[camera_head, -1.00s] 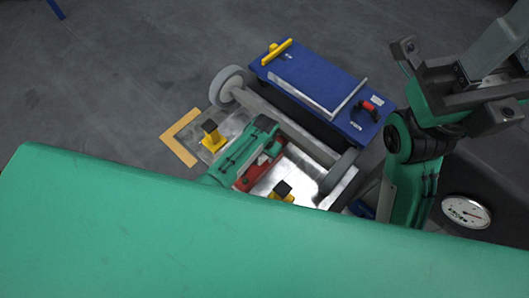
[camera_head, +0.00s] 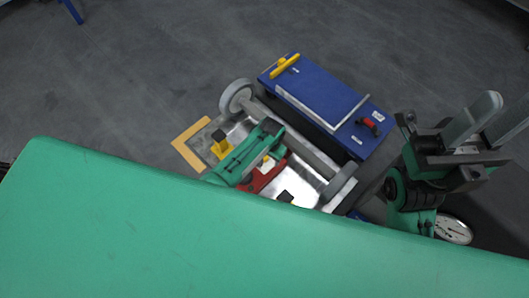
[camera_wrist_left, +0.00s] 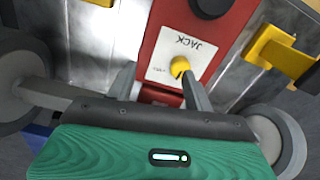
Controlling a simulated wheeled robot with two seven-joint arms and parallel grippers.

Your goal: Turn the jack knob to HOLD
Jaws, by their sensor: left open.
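The red jack box (camera_wrist_left: 217,37) carries a white label (camera_wrist_left: 172,50) reading JACK, upside down in the left wrist view. A yellow knob (camera_wrist_left: 180,66) sits on the label, with small print beside it too small to read. My left gripper (camera_wrist_left: 158,76) is open, its fingers over the box; the knob is between them, close to the right-hand finger. I cannot tell whether they touch. In the head view the red box (camera_head: 264,180) lies beside my left gripper (camera_head: 265,158), whose body hides part of it. My right gripper (camera_head: 492,122) is open and empty, off to the right.
The box sits on a metal chassis with grey wheels (camera_head: 235,97). A blue cart (camera_head: 318,95) with a yellow handle (camera_head: 285,66) and a red-black handle (camera_head: 369,126) stands behind. A yellow block (camera_head: 222,152) is left of the box. A round dial (camera_head: 453,229) lies at the right.

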